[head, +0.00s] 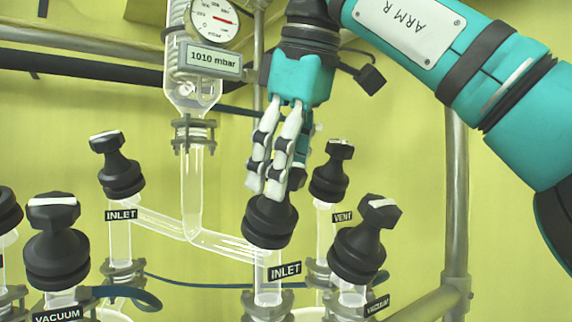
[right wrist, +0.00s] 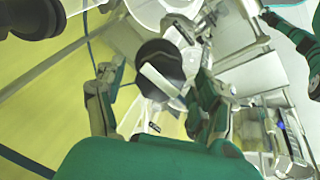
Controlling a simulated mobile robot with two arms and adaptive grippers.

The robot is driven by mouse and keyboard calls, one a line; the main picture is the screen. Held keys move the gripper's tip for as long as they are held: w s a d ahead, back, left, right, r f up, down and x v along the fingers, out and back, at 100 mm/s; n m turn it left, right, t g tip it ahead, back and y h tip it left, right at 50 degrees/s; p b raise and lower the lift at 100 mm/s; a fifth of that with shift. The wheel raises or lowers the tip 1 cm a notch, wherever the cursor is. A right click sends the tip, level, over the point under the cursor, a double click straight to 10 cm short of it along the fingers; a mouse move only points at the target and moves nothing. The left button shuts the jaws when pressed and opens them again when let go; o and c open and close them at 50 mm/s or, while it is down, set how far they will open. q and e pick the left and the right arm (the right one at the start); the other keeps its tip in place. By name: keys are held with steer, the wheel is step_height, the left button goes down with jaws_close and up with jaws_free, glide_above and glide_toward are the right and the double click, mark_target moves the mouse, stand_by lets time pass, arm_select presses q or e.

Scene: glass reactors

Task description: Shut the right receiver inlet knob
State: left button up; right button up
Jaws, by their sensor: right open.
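The right receiver inlet knob (head: 267,222) is black and sits on a glass tube above the right INLET label (head: 285,271). My right gripper (head: 266,190) comes down from above, with its fingers at the knob's top, hiding most of its handle. In the right wrist view the knob (right wrist: 158,57) has a white bar across its handle, slanting down to the right. There my right gripper (right wrist: 157,80) is open, with fingers on both sides of the knob and gaps visible beside it. My left gripper is not seen in the head view.
The left inlet knob (head: 117,170), vent knob (head: 331,172) and two vacuum knobs (head: 57,240) (head: 365,240) stand around it. A glass column with a gauge (head: 214,18) and 1010 mbar sign (head: 214,60) rises behind. A metal post (head: 456,200) stands at right.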

mark_target(292, 171)
steer(key=shift+v, duration=1.3)
steer(key=shift+s+d+r, duration=0.1)
steer(key=shift+s+r, duration=0.1)
steer(key=s+d, duration=0.5)
steer(key=s, duration=0.5)
steer(key=shift+s, duration=0.3)
steer(key=shift+d, duration=0.15)
steer(key=shift+f, duration=0.1)
